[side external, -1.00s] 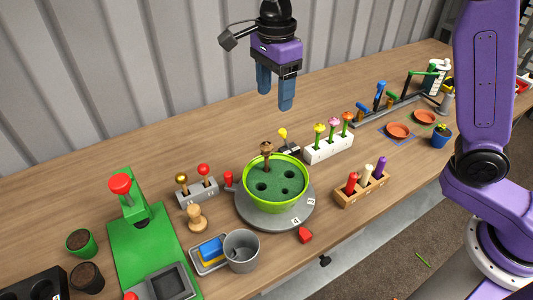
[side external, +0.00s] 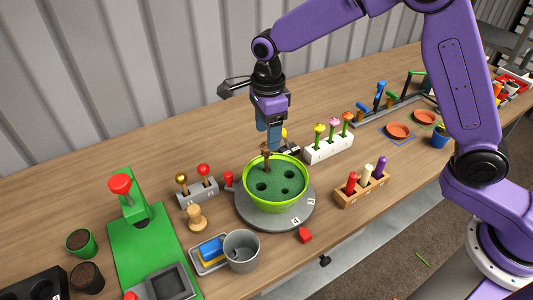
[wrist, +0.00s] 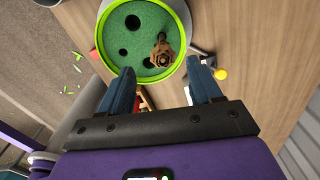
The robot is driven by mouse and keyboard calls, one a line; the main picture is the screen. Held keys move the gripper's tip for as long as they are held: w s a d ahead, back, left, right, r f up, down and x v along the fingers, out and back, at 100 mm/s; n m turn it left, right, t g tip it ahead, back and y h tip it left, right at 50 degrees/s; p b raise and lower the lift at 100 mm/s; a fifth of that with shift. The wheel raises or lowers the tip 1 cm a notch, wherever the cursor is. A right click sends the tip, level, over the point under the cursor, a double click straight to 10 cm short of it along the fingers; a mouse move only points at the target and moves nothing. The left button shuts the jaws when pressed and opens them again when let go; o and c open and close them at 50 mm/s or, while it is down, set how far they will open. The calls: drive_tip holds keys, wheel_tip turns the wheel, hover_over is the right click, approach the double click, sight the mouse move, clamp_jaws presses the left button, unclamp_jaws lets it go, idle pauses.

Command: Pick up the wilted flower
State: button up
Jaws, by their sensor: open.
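The wilted flower (side external: 266,149) is a brown, drooping bloom on a brown stem. It stands in a hole at the back of the green foam in a lime-green bowl (side external: 298,196). In the wrist view the flower (wrist: 162,52) shows near the bowl's edge, ahead of the space between my fingers. My gripper (side external: 271,145) is above the back of the bowl, close to the flower's head. The wrist view shows my gripper (wrist: 163,75) with its blue fingers apart and nothing between them. In the side view the fingers overlap the flower, and contact cannot be told.
The bowl sits on a grey turntable (side external: 248,216). A white rack (side external: 327,150) with several tulips is to its right, and a wooden rack (side external: 361,190) is nearer the front. A grey block (side external: 198,191) with knobbed pegs and a grey mug (side external: 241,251) are on the left.

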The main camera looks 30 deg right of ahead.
sight(267, 162)
drive_tip(key=shift+w+d+f, duration=0.1)
drive_tip(key=shift+f, duration=1.4)
drive_tip(key=shift+w+d+f, duration=0.1)
drive_tip(key=shift+f, duration=1.35)
drive_tip(key=c, duration=1.1)
